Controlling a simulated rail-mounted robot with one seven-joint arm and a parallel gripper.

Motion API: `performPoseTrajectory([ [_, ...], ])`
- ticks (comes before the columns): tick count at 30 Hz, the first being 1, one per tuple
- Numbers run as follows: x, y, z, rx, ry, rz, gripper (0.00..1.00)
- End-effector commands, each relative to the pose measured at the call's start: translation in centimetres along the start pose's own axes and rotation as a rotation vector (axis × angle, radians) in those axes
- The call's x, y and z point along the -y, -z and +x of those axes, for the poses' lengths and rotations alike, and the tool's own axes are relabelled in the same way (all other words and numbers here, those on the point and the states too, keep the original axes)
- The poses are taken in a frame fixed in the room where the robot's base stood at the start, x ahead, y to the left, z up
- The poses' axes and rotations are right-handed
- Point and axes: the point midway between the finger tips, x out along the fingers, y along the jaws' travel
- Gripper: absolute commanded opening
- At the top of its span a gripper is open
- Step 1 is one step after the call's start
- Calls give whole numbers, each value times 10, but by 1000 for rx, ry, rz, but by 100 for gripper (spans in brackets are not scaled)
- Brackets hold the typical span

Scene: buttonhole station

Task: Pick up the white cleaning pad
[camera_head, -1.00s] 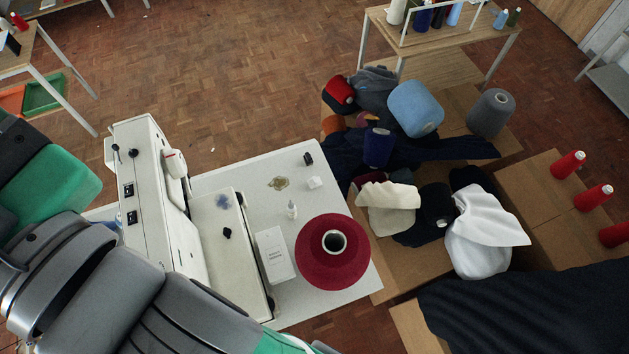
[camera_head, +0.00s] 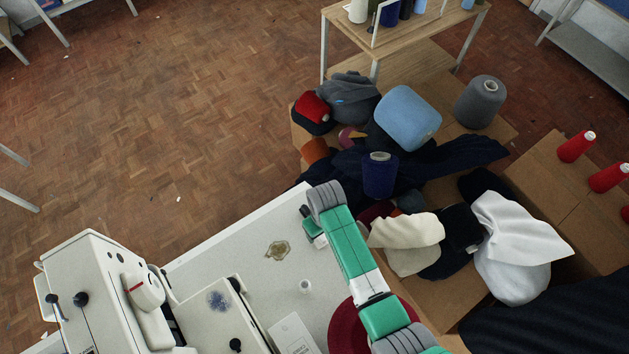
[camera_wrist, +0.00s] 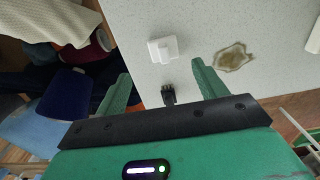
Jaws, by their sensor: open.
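The white cleaning pad (camera_wrist: 163,49) is a small white block on the pale table top (camera_wrist: 215,25) in the wrist view. It lies just beyond my gripper (camera_wrist: 160,72), roughly ahead of the gap between the two green fingers, and they do not touch it. My gripper is open, with nothing held. A small black bristled item (camera_wrist: 169,96) shows between the fingers, close to the palm. In the head view my gripper (camera_head: 313,228) is over the table's far right edge, and my arm hides most of the pad there.
A yellow-brown stain-like patch (camera_head: 278,249) lies left of my gripper. The sewing machine (camera_head: 95,290) is at left. Yarn and cloth (camera_head: 405,232) crowd the boxes at right.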

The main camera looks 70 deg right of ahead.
Motion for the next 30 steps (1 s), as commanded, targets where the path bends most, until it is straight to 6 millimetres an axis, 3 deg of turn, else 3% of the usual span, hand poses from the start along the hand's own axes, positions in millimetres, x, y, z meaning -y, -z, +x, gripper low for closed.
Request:
performPoseTrajectory([
  [11, 2, 2, 27, -5, -1, -3, 71],
  [19, 6, 5, 71, -5, -1, -2, 71],
  [27, 6, 5, 76, -8, -2, -3, 71],
  [28, 6, 5, 76, -8, -2, -3, 69],
  [30, 6, 5, 76, -8, -2, -3, 55],
])
